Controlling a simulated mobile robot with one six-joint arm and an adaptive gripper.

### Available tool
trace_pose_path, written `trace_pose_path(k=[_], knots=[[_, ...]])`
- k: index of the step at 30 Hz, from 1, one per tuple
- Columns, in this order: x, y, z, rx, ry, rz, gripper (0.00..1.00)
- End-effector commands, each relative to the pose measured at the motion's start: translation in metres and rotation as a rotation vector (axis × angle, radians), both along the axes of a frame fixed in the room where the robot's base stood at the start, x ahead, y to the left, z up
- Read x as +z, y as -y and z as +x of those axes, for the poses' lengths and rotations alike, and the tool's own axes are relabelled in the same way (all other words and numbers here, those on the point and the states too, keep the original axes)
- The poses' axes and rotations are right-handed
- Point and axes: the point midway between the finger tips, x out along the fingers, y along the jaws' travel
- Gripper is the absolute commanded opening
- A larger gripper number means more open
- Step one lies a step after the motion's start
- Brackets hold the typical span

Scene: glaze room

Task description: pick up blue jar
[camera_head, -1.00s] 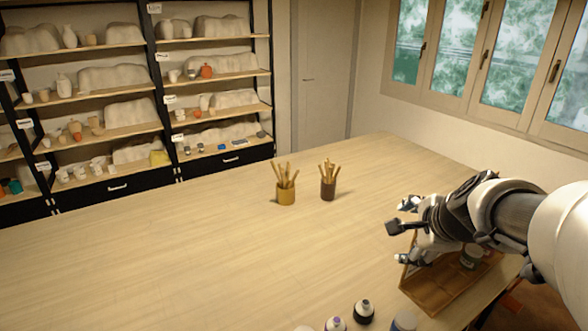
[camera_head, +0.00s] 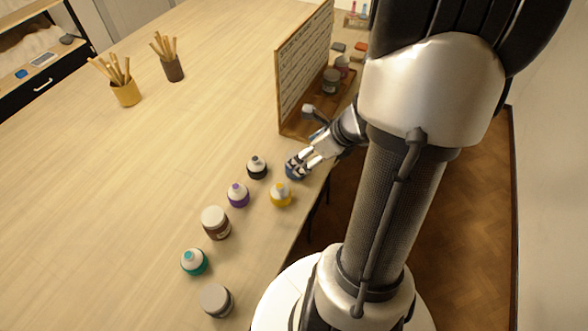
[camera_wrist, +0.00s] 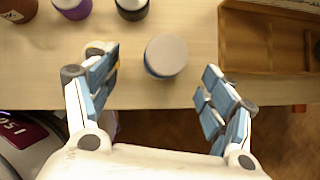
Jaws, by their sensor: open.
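The blue jar (camera_wrist: 166,57) has a flat grey lid with a rim of blue body below it. In the wrist view it stands on the table near the edge, between and slightly beyond my open fingers. My gripper (camera_wrist: 158,72) has one finger on each side with gaps to the jar, and holds nothing. In the head view my gripper (camera_head: 298,163) is low at the table's edge, and the jar is largely hidden by the fingers there.
A yellow bottle (camera_head: 281,195) stands close to my gripper, with black (camera_head: 257,168) and purple (camera_head: 238,195) bottles nearby. A brown jar (camera_head: 216,223), teal bottle (camera_head: 194,262) and grey-lidded jar (camera_head: 216,301) stand nearer. A wooden rack (camera_head: 305,65) stands beyond my gripper.

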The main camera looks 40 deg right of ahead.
Motion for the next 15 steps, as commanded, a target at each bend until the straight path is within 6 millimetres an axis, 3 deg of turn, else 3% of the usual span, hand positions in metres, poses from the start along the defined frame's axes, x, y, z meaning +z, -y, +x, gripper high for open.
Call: trace_pose_path(k=[1,3,15], knots=[[-0.014,-0.002,0.006,0.003,-0.001,0.001,0.76],[-0.023,-0.002,0.012,0.004,-0.001,-0.001,0.76],[-0.048,-0.001,0.026,0.003,-0.001,-0.002,0.76]])
